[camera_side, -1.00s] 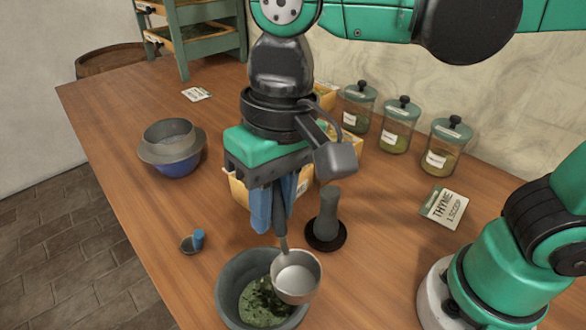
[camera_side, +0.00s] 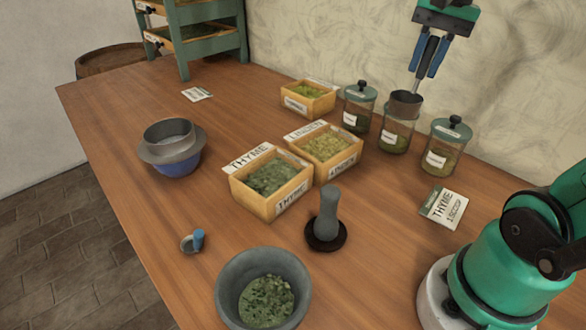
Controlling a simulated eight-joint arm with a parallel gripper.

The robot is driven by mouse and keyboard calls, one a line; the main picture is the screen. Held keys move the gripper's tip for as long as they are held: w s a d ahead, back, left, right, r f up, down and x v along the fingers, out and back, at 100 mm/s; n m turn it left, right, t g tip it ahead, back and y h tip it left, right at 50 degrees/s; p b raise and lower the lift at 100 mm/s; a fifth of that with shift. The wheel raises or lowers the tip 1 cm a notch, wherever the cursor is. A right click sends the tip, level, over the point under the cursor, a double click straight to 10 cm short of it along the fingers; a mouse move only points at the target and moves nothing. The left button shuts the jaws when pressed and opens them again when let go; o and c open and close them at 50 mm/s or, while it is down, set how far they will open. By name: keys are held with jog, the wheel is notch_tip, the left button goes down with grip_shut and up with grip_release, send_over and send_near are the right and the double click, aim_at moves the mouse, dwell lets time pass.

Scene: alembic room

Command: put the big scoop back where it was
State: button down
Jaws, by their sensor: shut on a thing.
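The big scoop (camera_side: 405,103) has a dark round cup and a thin handle running up into my gripper (camera_side: 428,66). My gripper is shut on the handle, with the cup hanging below it. In the picture the cup overlaps the top of the middle glass jar (camera_side: 396,137); I cannot tell whether it touches the jar or hangs in front of or above it. A small scoop (camera_side: 190,243) with a blue handle lies on the table at the left front.
A grey mortar (camera_side: 232,302) with green herb stands in front, a pestle (camera_side: 328,214) upright behind it. Boxes of thyme (camera_side: 243,190) and linden (camera_side: 327,170) fill the middle. More lidded jars (camera_side: 446,150) flank the middle one. A sieve bowl (camera_side: 171,145) stands left. The left table is mostly clear.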

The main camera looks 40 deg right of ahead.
jog(key=shift+m, duration=0.3)
jog(key=f, duration=0.6)
jog(key=d+f, duration=0.1)
jog(key=f, duration=0.6)
jog(key=s+f, duration=0.1)
jog(key=f, duration=0.5)
jog(key=shift+d+f, duration=0.15)
jog(key=shift+f, duration=0.2)
jog(key=shift+f, duration=0.1)
jog(key=c, duration=0.7)
grip_release()
